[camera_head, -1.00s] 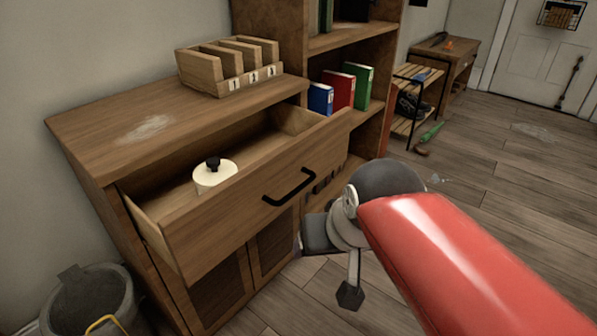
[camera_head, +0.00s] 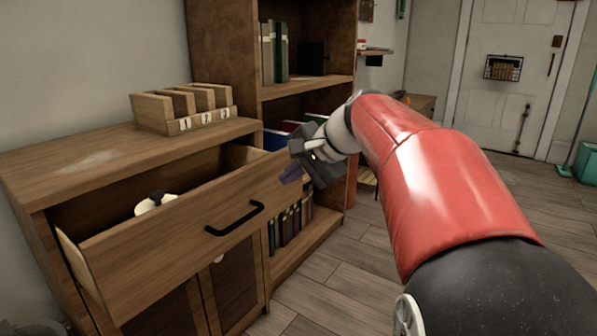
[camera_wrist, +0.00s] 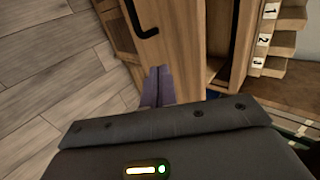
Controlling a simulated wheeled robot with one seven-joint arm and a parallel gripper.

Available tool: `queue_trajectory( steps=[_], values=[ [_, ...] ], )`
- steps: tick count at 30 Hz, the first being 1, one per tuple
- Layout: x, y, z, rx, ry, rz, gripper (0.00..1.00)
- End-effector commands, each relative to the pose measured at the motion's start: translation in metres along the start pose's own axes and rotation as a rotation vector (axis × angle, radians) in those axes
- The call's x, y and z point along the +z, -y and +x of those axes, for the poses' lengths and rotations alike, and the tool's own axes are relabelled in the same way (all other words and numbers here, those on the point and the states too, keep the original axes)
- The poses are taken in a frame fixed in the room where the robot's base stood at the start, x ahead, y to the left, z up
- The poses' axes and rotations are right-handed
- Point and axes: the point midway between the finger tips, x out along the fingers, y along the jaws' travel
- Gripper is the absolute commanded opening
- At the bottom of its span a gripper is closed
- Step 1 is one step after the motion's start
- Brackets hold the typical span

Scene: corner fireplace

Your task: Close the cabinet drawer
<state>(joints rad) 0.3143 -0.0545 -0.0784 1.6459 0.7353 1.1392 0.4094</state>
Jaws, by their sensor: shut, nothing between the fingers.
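The cabinet (camera_head: 45,185) stands at the left in the head view, with its top drawer (camera_head: 150,255) pulled open. A black bar handle (camera_head: 235,219) is on the drawer front. A white round container (camera_head: 155,203) with a dark knob sits inside the drawer. My gripper (camera_head: 290,174) is at the right end of the drawer front, to the right of the handle and above it. In the wrist view the purple fingers (camera_wrist: 158,86) are together and empty, pointing at the drawer front (camera_wrist: 180,40). Whether they touch it I cannot tell. The handle (camera_wrist: 138,20) shows at the upper left there.
A wooden organizer (camera_head: 182,108) with numbered slots stands on the cabinet top. A tall bookshelf (camera_head: 222,60) with books adjoins the cabinet on the right. The floor (camera_head: 345,285) in front of the bookshelf is clear. A white door (camera_head: 505,90) is at the back right.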

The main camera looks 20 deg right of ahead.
Motion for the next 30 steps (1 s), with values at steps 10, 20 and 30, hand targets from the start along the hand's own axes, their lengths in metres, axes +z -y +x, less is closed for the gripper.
queue_trajectory(
  steps=[10,20,30],
  values=[
    [0.001,0.015,0.061,0.001,0.001,-0.005,0.0],
    [0.0,0.027,0.072,0.001,-0.001,-0.002,0.0],
    [0.001,0.029,0.073,0.001,0.0,-0.003,0.0]
  ],
)
